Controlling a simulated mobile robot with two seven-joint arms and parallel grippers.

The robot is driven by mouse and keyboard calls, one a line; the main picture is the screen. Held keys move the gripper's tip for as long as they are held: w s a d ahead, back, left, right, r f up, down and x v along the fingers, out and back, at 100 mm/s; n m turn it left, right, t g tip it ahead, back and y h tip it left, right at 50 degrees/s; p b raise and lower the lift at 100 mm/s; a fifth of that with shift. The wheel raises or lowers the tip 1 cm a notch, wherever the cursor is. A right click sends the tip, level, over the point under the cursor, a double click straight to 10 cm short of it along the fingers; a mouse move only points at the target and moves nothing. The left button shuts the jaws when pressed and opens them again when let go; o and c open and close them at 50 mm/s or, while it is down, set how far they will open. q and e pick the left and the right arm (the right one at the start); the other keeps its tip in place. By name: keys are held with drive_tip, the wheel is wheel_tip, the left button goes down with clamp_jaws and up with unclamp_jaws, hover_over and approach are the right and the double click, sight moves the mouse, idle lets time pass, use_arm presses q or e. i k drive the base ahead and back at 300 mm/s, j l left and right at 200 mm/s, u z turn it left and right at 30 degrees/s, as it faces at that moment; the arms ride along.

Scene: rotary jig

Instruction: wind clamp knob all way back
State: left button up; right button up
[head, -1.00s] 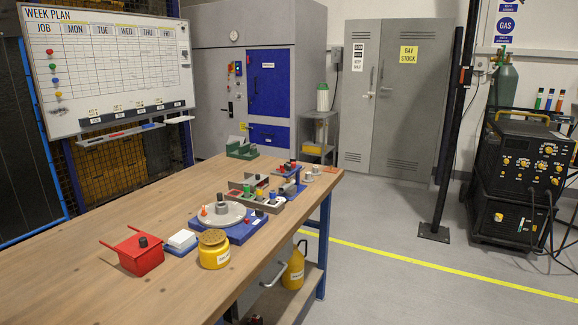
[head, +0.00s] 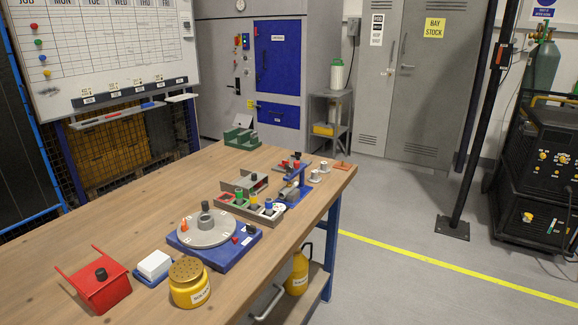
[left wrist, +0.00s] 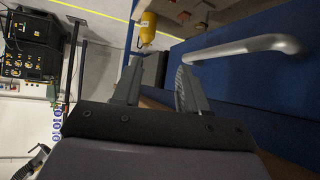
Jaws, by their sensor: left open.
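The rotary jig has a blue base (head: 222,253) and a round grey turntable (head: 206,231) on the bench. A small black knob (head: 251,229) and a red button sit at the base's right corner. Which knob is the clamp knob I cannot tell at this size. My left gripper (left wrist: 160,82) shows only in the left wrist view, open and empty, beside the bench's blue side and grey handle (left wrist: 245,48). My right gripper is not in view.
On the wooden bench (head: 120,225) are a red box (head: 104,296), a white block (head: 154,264), a yellow pot (head: 189,285), a parts tray (head: 235,205) and a blue fixture (head: 294,189). A yellow can (head: 298,272) stands on the lower shelf.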

sight(289, 169)
drive_tip(key=k, duration=0.45)
drive_tip(key=i+l+u, duration=0.1)
drive_tip(key=i+l, duration=0.2)
drive_tip(key=i+l+u, duration=0.15)
drive_tip(key=i+l, duration=0.15)
drive_tip(key=l, duration=0.25)
drive_tip(key=i+l+u, duration=0.1)
drive_tip(key=i+l, duration=0.2)
drive_tip(key=l, duration=0.15)
